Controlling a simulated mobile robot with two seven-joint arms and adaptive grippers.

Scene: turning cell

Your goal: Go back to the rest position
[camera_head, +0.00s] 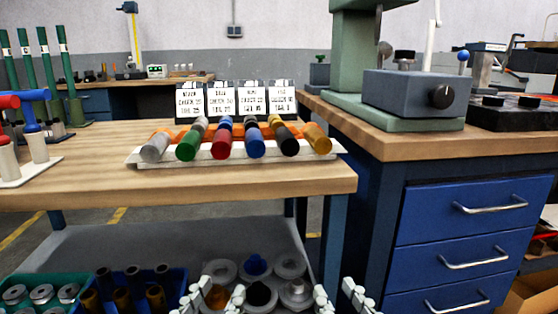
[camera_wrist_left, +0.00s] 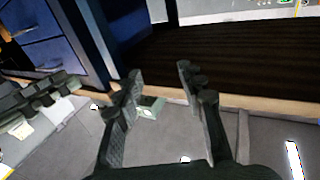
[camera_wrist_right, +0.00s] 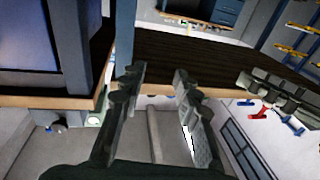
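My left gripper (camera_head: 212,298) is at the bottom of the head view, its two fingers apart. In the left wrist view the left gripper (camera_wrist_left: 160,82) is open, with nothing between its fingertips. My right gripper (camera_head: 338,296) is also at the bottom of the head view, to the right of the left one. In the right wrist view the right gripper (camera_wrist_right: 158,78) is open and empty. Both grippers are in front of the wooden bench (camera_head: 90,185), below its top in the picture. Neither touches anything that I can see.
A white rack (camera_head: 235,154) of coloured-ended cylinders stands on the bench, with label cards (camera_head: 222,100) behind. A blue drawer cabinet (camera_head: 460,225) stands right. The lower shelf (camera_head: 150,245) bears a green bin (camera_head: 75,280), a blue bin (camera_head: 178,290) and several round parts.

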